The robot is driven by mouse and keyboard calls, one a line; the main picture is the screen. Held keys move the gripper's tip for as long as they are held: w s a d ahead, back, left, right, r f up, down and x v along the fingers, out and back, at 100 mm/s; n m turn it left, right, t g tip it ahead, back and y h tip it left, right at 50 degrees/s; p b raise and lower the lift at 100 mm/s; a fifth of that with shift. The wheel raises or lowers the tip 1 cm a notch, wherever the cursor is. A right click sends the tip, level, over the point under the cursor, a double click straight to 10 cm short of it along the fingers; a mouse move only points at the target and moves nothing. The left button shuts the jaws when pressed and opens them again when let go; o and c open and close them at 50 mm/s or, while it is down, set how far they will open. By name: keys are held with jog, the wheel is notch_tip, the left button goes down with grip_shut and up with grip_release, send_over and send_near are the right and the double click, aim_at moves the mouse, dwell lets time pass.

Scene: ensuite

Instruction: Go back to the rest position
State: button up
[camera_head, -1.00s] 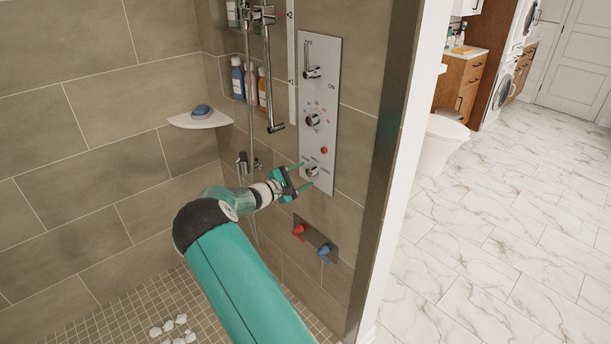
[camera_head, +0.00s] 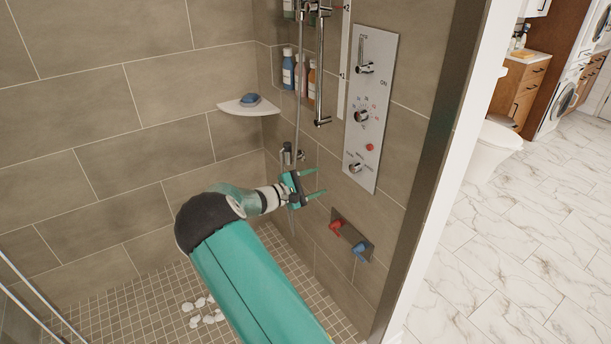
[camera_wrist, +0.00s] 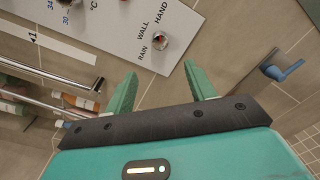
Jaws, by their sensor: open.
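My gripper (camera_head: 316,184) is open and empty in the head view. It is in the shower, left of and below the lower knob (camera_head: 355,167) of the grey control panel (camera_head: 385,140). In the wrist view my gripper's two green fingers (camera_wrist: 163,92) are apart with bare tile between them. There the lower knob (camera_wrist: 159,40), marked RAIN, WALL and HAND, lies beyond the fingertips, with a visible gap. My teal arm reaches in from the bottom of the head view.
Red (camera_head: 336,225) and blue (camera_head: 361,249) handles sit below the panel. A vertical shower rail (camera_head: 321,70) and bottles (camera_head: 289,70) are on the wall. White stones (camera_head: 203,312) lie on the floor.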

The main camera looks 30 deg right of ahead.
jog(key=shift+s, duration=0.1)
jog(key=s+a+r+m+t+y, duration=0.2)
jog(key=s+a+r+y, duration=0.3)
jog(key=s+a, duration=0.4)
jog(key=s+a+r+m+t+y, duration=0.1)
jog(key=s+a+r+m+y, duration=0.2)
jog(key=s+a+r+y, duration=0.3)
jog(key=s+a+r+m+t+y, duration=0.2)
jog(key=s+a+r+y, duration=0.3)
jog(key=s+a, duration=0.9)
jog(key=s+m+y, duration=0.1)
jog(key=s, duration=0.4)
jog(key=shift+s+a+r+t+y, duration=0.15)
jog(key=shift+r+t+y, duration=0.15)
jog(key=shift+r, duration=0.05)
